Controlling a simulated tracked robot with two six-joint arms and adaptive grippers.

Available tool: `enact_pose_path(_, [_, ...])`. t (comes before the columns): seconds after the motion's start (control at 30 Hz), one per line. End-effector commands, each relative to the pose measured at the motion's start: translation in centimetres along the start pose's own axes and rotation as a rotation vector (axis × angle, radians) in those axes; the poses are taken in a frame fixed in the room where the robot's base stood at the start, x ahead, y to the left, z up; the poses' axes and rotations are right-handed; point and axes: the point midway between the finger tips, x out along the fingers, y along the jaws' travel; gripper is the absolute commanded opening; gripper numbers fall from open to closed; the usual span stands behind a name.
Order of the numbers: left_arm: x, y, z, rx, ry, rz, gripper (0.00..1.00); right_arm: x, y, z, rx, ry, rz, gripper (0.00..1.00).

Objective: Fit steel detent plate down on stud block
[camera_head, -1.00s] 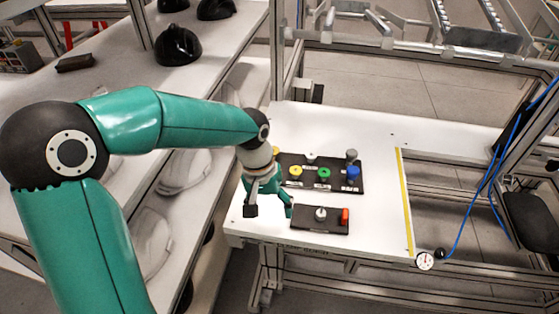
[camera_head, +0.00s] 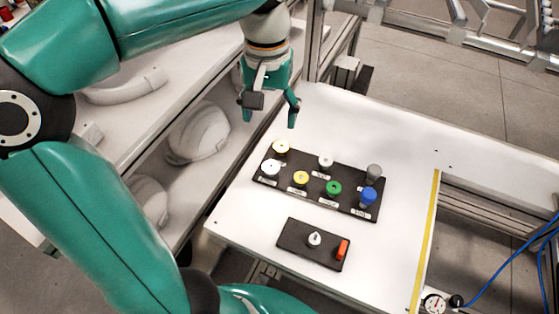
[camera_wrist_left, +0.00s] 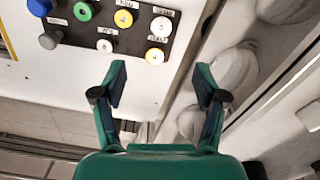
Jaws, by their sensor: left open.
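A long black tray (camera_head: 318,197) on the white table carries several coloured round parts on posts. The grey part (camera_head: 374,172) at its far right end looks most like the steel detent plate; its label is unreadable. It also shows in the left wrist view (camera_wrist_left: 50,39). The stud block appears to be the small black block (camera_head: 295,246) nearer the table's front, with an upright pale stud (camera_head: 314,240) and a red piece (camera_head: 342,249). My left gripper (camera_head: 270,117) is open and empty, above the table's back left edge, beyond the tray. My right gripper is out of view.
Yellow, white, green (camera_head: 333,188) and blue (camera_head: 368,196) parts stand close together on the tray. A yellow strip (camera_head: 425,240) runs along the table's right side, with a dial gauge (camera_head: 433,303) at its front end. A shelf with white shells (camera_head: 198,132) lies left. The table's back is clear.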

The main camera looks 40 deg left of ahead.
Motion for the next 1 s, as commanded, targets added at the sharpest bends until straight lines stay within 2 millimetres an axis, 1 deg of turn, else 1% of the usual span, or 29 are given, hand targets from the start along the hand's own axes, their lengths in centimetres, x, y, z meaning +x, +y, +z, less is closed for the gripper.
enact_pose_path(0.03, [1.1,0.0,0.0,0.001,-0.003,-0.002,0.72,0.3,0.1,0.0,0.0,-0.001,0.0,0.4])
enact_pose_path(0.2, [4.8,0.1,0.0,0.003,-0.005,-0.003,0.72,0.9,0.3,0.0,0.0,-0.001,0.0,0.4])
enact_pose_path(0.3, [6.9,0.1,0.0,0.004,-0.005,-0.003,0.72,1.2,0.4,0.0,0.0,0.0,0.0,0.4])
enact_pose_path(0.4, [8.6,0.1,-0.1,0.004,-0.004,-0.002,0.72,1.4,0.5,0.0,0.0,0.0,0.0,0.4])
enact_pose_path(0.5, [9.8,0.1,-0.1,0.004,-0.003,-0.002,0.72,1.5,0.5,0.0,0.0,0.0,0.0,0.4])
enact_pose_path(0.77, [11.4,0.1,-0.2,0.004,-0.002,0.0,0.72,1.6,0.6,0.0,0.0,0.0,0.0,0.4])
enact_pose_path(1.0, [14.7,-0.2,-0.5,0.005,-0.002,-0.001,0.72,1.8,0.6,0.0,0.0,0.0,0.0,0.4])
